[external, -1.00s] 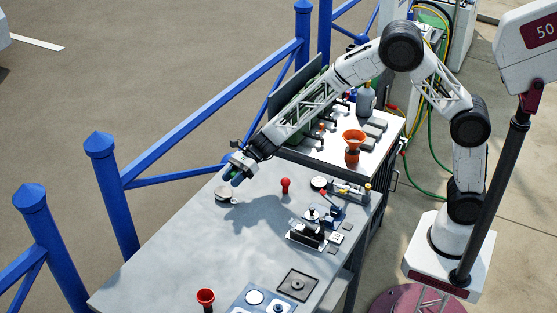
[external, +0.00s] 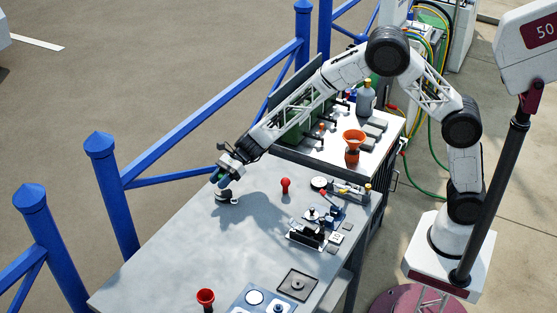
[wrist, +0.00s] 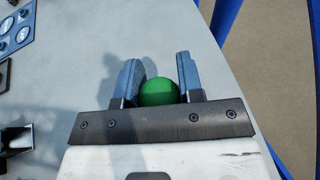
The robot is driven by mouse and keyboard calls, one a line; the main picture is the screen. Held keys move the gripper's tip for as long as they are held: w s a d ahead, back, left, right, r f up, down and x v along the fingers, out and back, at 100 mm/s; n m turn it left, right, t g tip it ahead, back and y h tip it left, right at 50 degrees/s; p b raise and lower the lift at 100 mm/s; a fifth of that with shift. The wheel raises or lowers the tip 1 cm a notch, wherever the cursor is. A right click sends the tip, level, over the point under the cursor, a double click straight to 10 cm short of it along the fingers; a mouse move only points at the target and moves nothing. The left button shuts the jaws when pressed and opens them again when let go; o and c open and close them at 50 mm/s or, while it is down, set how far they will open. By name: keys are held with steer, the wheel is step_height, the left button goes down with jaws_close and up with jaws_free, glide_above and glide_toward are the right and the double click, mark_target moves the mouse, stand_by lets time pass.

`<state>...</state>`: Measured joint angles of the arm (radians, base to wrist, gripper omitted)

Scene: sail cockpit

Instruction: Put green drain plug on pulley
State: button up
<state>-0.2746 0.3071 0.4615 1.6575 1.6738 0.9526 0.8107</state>
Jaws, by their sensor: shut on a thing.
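The green drain plug (wrist: 158,92) shows as a round green top between the two blue fingers of my gripper (wrist: 160,80) in the wrist view. My gripper (external: 223,180) is shut on it. In the external view the gripper is over the far left part of the grey table, just above a small round pale thing with a dark part (external: 228,197), which looks like the pulley. Whether the plug touches it I cannot tell. The pulley is not visible in the wrist view, and the plug's lower part is hidden.
A red knob (external: 285,185) stands to the right of the gripper. Clamp-like fittings (external: 310,232) sit at the table's right side. Blue railing (external: 200,120) runs behind. The table's middle is clear.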

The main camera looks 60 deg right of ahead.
steer(key=shift+f, duration=1.25)
steer(key=shift+f, duration=0.1)
steer(key=o, duration=0.9)
steer(key=v, duration=1.2)
